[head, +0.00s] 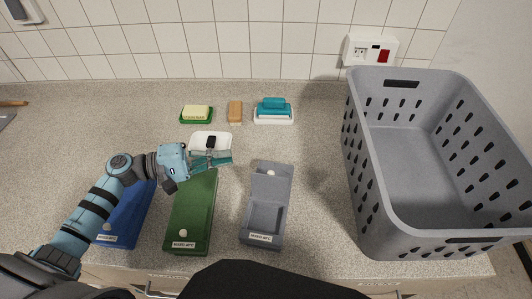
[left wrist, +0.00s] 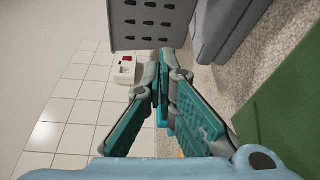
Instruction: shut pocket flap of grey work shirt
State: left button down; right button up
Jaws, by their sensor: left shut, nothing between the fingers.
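My right gripper is not in view.
A green pocket (head: 189,220) and a blue pocket (head: 128,215), both looking closed, lie left of the grey one. A large grey basket (head: 375,215) stands at right. Soap (head: 197,113), a brown brush (head: 235,109), a teal brush (head: 272,108) and a white dish (head: 201,139) lie behind.

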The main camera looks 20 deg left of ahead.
aim_at(270, 185)
pick_arm(q)
jog(key=p+x, duration=0.1)
jog(key=x, duration=0.2)
jog(key=r+x, duration=0.1)
jog(key=x, duration=0.2)
jog(key=p+x, duration=0.1)
jog(key=x, duration=0.3)
jog(key=shift+s+d+r+p, duration=0.2)
jog(key=shift+s+d+p, duration=0.05)
jog(key=shift+s+p, duration=0.1)
jog(key=s+p, duration=0.1)
jog(key=s, duration=0.1)
jog(key=s+p, duration=0.1)
jog(key=shift+s+d+r, duration=0.15)
jog(key=shift+s+r, duration=0.1)
jog(key=shift+s, duration=0.6)
jog(key=shift+w+f, duration=0.1)
jog(key=shift+w, duration=0.2)
jog(key=shift+d, duration=0.1)
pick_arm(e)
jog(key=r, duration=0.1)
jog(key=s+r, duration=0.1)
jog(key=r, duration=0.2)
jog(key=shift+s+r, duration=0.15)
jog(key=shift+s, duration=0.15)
